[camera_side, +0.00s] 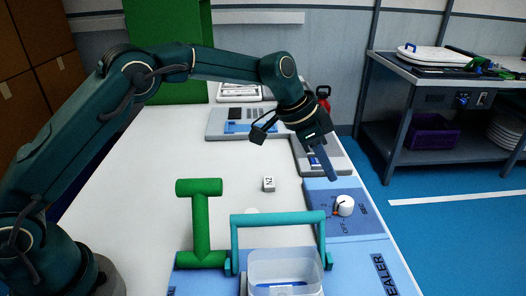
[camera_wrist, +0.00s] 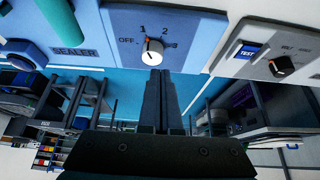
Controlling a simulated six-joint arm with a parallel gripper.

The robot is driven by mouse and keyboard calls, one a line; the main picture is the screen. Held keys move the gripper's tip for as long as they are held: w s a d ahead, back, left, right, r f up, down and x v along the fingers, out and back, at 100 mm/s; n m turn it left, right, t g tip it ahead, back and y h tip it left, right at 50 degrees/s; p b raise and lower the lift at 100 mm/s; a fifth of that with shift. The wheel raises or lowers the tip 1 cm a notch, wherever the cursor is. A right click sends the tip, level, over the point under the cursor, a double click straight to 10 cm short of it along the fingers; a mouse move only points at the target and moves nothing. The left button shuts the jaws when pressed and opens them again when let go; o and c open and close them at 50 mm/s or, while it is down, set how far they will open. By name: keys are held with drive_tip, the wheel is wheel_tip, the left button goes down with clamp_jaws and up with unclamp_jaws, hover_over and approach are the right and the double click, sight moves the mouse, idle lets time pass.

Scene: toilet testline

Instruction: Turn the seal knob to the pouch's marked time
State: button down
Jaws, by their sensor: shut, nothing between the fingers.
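The seal knob (camera_side: 345,205) is a white round knob on the blue sealer panel (camera_side: 322,191) at right in the side view. An orange mark shows at the knob's upper left edge, near the 1. My gripper (camera_side: 334,178) is shut and empty, its fingers slanting down just above the knob, with a small gap visible. In the wrist view the fingertips (camera_wrist: 160,74) are just below the knob. I cannot make out a pouch or its marked time.
A teal handle bar (camera_side: 278,219) arches over a clear tub (camera_side: 284,262) in front of the knob. A green T-shaped post (camera_side: 200,220) stands left of it. A small white block (camera_side: 268,184) lies on the table. A grey tester with a black knob (camera_wrist: 281,66) adjoins the sealer.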

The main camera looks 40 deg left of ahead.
sight(335, 206)
drive_tip(key=shift+s+d+f, duration=0.3)
drive_tip(key=shift+d+f, duration=0.05)
drive_tip(key=shift+f, duration=0.65)
drive_tip(key=shift+s+d+f, duration=0.3)
drive_tip(key=shift+d+f, duration=0.05)
drive_tip(key=shift+f, duration=0.65)
drive_tip(key=shift+s+d+f, duration=0.3)
drive_tip(key=shift+d+f, duration=0.05)
drive_tip(key=shift+f, duration=0.65)
drive_tip(key=shift+w+d, duration=0.1)
drive_tip(key=shift+w, duration=0.2)
drive_tip(key=shift+w+a, duration=0.1)
drive_tip(key=shift+a, duration=0.1)
drive_tip(key=shift+w+a, duration=0.2)
drive_tip(key=shift+a, duration=0.1)
drive_tip(key=shift+w+a, duration=0.35)
drive_tip(key=shift+w, duration=0.2)
